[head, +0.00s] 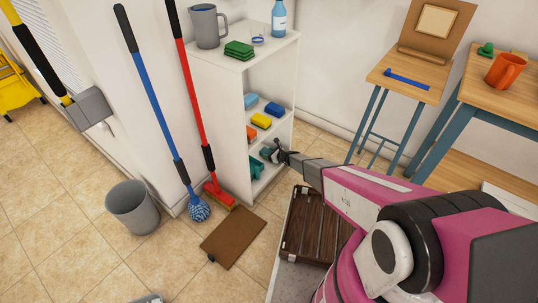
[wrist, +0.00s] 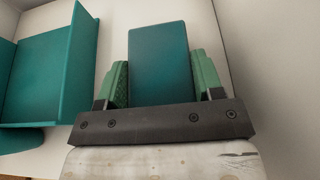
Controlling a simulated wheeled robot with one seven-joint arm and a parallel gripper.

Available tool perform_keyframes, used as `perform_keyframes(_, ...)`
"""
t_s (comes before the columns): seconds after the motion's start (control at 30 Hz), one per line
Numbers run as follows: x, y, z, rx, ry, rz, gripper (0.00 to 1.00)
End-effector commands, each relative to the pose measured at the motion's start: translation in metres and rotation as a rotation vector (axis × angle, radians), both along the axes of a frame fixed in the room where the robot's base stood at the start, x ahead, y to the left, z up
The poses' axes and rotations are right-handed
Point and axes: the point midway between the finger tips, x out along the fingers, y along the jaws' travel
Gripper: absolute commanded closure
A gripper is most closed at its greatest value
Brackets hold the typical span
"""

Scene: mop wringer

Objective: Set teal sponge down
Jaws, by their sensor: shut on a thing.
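My gripper (head: 277,153) reaches into the lower part of the white shelf unit (head: 232,130). In the wrist view its two green-padded fingers (wrist: 162,82) are shut on the teal sponge (wrist: 160,55), one on each side. The sponge shows as a small teal patch at the gripper tip in the head view (head: 266,153). A teal angular holder (wrist: 40,82) stands to the left of the sponge, apart from it; in the head view it is on the low shelf (head: 255,168). Whether the sponge touches the shelf board cannot be told.
Blue, yellow and orange sponges (head: 261,121) lie on the shelves above. A grey pitcher (head: 207,27), green sponges (head: 239,50) and a blue bottle (head: 279,18) stand on top. A red-handled broom (head: 190,80) leans close to the unit's left. Pale walls enclose the compartment.

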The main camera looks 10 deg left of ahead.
Motion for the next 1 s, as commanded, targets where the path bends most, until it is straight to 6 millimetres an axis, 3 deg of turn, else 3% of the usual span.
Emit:
perform_keyframes(0.23,0.000,0.000,-0.003,0.000,0.000,0.000,0.66)
perform_keyframes(0.27,0.000,0.000,-0.003,0.000,0.000,0.000,0.30)
perform_keyframes(0.3,0.000,0.000,-0.003,0.000,0.000,0.000,0.16)
perform_keyframes(0.33,0.000,0.000,-0.003,0.000,0.000,0.000,0.14)
perform_keyframes(0.7,-0.001,-0.002,0.002,0.000,0.000,0.000,0.14)
perform_keyframes(1.0,-0.012,-0.044,0.023,0.000,0.001,0.002,0.14)
